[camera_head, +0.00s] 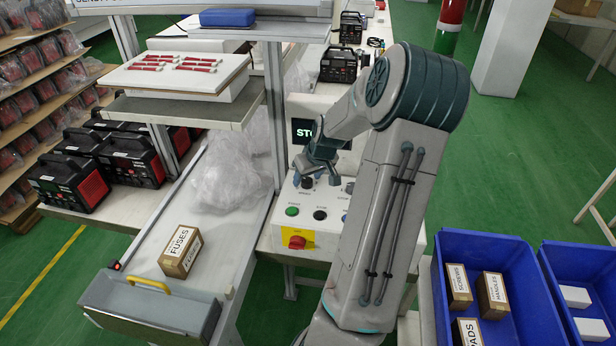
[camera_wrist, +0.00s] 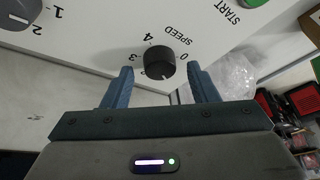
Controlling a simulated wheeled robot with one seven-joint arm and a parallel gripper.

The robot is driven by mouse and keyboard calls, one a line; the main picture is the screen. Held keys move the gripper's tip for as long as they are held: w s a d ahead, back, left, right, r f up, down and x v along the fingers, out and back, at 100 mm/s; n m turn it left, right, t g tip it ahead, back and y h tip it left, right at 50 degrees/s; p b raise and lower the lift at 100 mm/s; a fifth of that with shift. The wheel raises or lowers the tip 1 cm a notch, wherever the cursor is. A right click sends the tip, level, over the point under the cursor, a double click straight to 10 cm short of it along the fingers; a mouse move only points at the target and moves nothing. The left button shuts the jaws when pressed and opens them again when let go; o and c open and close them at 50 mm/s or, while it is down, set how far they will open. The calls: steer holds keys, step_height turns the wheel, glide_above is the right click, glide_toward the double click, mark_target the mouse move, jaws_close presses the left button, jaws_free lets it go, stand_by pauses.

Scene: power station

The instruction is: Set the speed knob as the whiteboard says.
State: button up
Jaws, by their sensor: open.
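The speed knob (camera_wrist: 160,62) is a round black dial on a white panel in the wrist view. The word SPEED and a 4 show beside it, rotated; other numerals are partly hidden. A pale mark sits on its lower edge in the picture; I cannot tell which number it meets. My gripper (camera_wrist: 161,85) is open, with one blue finger on each side of the knob, apparently apart from it. In the head view my gripper (camera_head: 318,176) is over the white control panel (camera_head: 268,232), near a black knob (camera_head: 307,183). No readable whiteboard instruction is in view.
Another dial (camera_wrist: 22,10) marked 1 and 2 and a green START button (camera_wrist: 256,2) are nearby. A red stop button (camera_head: 297,242) sits on yellow at the panel front. A FUSES box (camera_head: 180,251), plastic wrap (camera_head: 232,165) and a blue bin (camera_head: 536,304) flank the panel.

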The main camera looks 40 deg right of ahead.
steer(key=shift+w+f, duration=0.1)
steer(key=shift+f, duration=0.1)
steer(key=c, duration=1)
